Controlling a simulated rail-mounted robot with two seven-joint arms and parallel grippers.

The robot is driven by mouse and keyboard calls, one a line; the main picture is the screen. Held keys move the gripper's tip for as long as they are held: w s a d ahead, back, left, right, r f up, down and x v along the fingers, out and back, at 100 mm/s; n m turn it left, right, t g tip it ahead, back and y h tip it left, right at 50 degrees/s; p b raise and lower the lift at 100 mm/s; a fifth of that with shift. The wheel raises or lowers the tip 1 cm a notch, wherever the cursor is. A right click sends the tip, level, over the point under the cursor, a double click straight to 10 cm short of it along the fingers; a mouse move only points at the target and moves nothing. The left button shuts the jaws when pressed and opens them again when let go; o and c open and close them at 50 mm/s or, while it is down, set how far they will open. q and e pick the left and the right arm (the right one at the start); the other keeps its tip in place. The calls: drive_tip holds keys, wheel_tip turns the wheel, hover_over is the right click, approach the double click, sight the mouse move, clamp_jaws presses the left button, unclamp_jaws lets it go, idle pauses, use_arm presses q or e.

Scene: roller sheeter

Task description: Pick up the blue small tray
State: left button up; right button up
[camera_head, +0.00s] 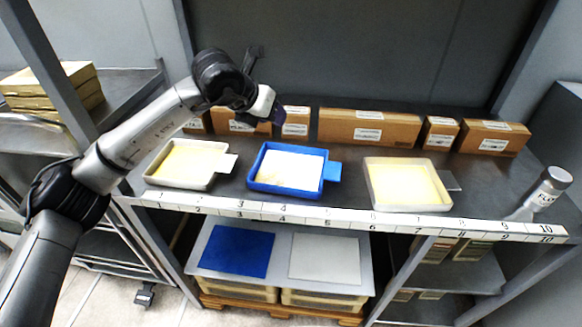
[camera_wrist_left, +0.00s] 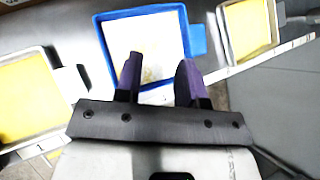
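The blue small tray (camera_head: 254,172) sits on the dark shelf, in the middle of a row of three trays. It holds a white sheet and has a blue tab on its right side. My left gripper (camera_head: 277,112) is above and behind the blue tray in the head view, apart from it. In the left wrist view, the two purple fingers of my left gripper (camera_wrist_left: 159,60) are spread with nothing between them. The blue tray (camera_wrist_left: 111,60) shows beyond them, its tab to the right. My right gripper is not in view.
A cream tray (camera_head: 150,178) stands to the left and a whitish tray (camera_head: 375,195) to the right, both with yellow contents. Several cardboard boxes (camera_head: 368,128) line the back. A numbered strip (camera_head: 345,218) runs along the front edge. A silver cylinder (camera_head: 548,188) is at right.

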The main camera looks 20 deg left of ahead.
use_arm(q)
drive_tip(key=s+a+f+n+g+y, duration=0.3)
drive_tip(key=s+a+y, duration=0.1)
drive_tip(key=b, duration=0.3)
hover_over(257, 160)
drive_tip(key=s, duration=0.2)
drive_tip(key=f, duration=0.8)
drive_tip(key=shift+s+d, duration=0.2)
drive_tip(key=b+x, duration=0.3)
drive_tip(key=x, duration=0.1)
drive_tip(key=shift+a+f, duration=0.1)
drive_tip(key=shift+f, duration=0.05)
drive_tip(key=shift+w+f, duration=0.25)
drive_tip(key=shift+f, duration=0.1)
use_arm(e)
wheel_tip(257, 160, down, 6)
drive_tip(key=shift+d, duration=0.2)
use_arm(q)
clamp_jaws()
